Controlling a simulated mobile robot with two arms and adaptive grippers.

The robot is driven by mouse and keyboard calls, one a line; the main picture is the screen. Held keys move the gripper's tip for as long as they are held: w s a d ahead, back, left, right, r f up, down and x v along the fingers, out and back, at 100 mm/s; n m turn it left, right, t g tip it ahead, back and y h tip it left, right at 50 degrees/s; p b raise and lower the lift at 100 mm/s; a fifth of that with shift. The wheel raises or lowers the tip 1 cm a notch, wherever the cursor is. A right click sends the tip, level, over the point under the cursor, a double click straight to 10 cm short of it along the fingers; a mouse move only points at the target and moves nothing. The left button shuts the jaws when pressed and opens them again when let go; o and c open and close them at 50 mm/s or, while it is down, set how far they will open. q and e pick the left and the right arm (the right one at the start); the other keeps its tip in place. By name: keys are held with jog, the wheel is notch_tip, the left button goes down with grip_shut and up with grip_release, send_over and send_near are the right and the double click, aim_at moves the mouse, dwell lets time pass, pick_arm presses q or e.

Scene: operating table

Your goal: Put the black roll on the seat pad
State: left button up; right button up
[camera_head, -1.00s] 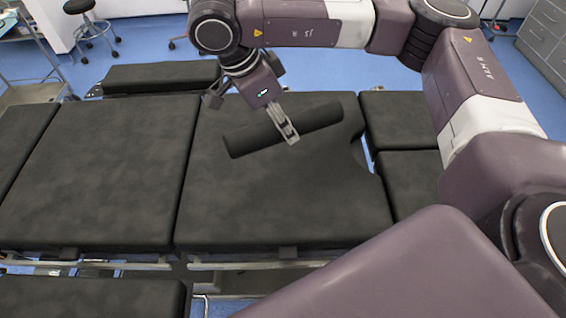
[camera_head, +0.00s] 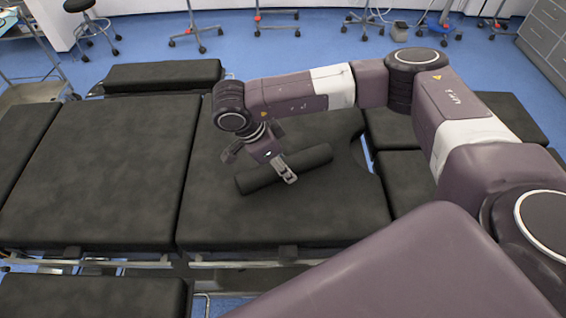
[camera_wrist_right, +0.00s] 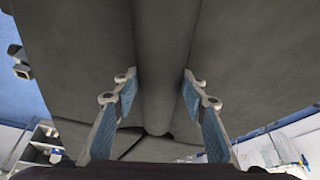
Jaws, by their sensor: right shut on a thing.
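The black roll (camera_head: 314,159) lies across the seat pad (camera_head: 285,218), the dark padded section with a curved cutout in its right edge. The roll is slanted, its right end farther back, and is on or very near the pad surface; I cannot tell if it touches. My right gripper (camera_head: 284,172) is shut on the middle of the roll from above. In the right wrist view the roll (camera_wrist_right: 163,60) runs between the two blue-padded fingers (camera_wrist_right: 157,90). My left gripper is not in view.
A larger back pad (camera_head: 95,175) adjoins the seat pad on the left. Two leg pads (camera_head: 410,180) are to the right beyond the cutout. A narrow arm pad (camera_head: 163,75) lies at the back, and another (camera_head: 90,298) at the front. The seat pad's front half is clear.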

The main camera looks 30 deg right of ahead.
jog(key=shift+f, duration=0.1)
jog(key=o, duration=1.3)
jog(key=shift+a+r, duration=0.1)
jog(key=shift+r, duration=0.25)
jog(key=b+v, duration=0.2)
jog(key=v, duration=0.9)
jog(key=shift+r, duration=0.35)
